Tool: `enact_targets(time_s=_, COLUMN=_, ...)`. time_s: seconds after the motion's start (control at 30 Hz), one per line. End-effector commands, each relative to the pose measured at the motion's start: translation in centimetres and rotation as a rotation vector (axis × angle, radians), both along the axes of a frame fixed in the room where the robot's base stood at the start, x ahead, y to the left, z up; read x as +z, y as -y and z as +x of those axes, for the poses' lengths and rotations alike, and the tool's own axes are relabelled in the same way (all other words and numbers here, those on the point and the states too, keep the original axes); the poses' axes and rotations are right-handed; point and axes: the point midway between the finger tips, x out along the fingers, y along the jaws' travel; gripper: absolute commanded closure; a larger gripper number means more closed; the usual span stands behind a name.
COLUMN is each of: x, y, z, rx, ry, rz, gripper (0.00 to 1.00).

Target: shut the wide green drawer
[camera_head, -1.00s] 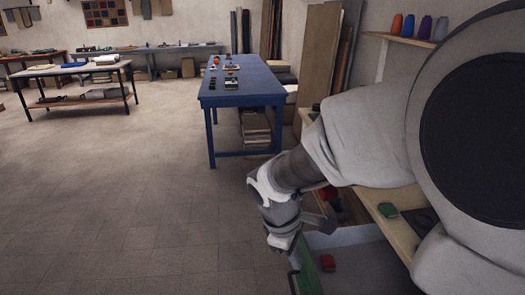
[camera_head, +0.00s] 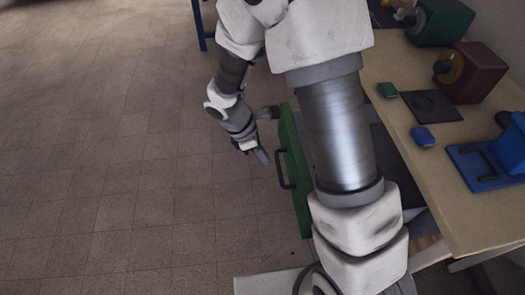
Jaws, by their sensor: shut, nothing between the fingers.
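The wide green drawer (camera_head: 294,155) stands pulled out from under the wooden bench, in the head view. Its green front has a dark bar handle (camera_head: 281,170) facing left. My arm crosses over the drawer and hides most of its inside. My gripper (camera_head: 263,156) is shut and empty. It is on the outer side of the green front, left of it and near the handle. I cannot tell whether it touches the handle or front.
The wooden bench (camera_head: 448,180) on the right holds a green box (camera_head: 443,22), a dark red box (camera_head: 478,72), a blue fixture (camera_head: 478,165), and small green (camera_head: 387,90) and blue (camera_head: 423,136) blocks. The tiled floor (camera_head: 110,160) on the left is clear.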

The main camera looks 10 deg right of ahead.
Motion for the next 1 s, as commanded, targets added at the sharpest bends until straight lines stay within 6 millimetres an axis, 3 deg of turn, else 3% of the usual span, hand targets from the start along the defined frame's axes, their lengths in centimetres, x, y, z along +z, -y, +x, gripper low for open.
enact_targets(time_s=0.03, x=-1.6, y=0.5, z=-0.1, rx=-0.001, ry=-0.004, rz=-0.001, gripper=1.00)
enact_targets(time_s=0.23, x=-5.4, y=2.0, z=-0.1, rx=-0.001, ry=-0.003, rz=-0.001, gripper=1.00)
enact_targets(time_s=0.53, x=-4.9, y=5.6, z=0.0, rx=-0.004, ry=0.001, rz=0.001, gripper=1.00)
enact_targets(time_s=1.0, x=-4.8, y=6.0, z=0.0, rx=-0.001, ry=0.002, rz=0.001, gripper=1.00)
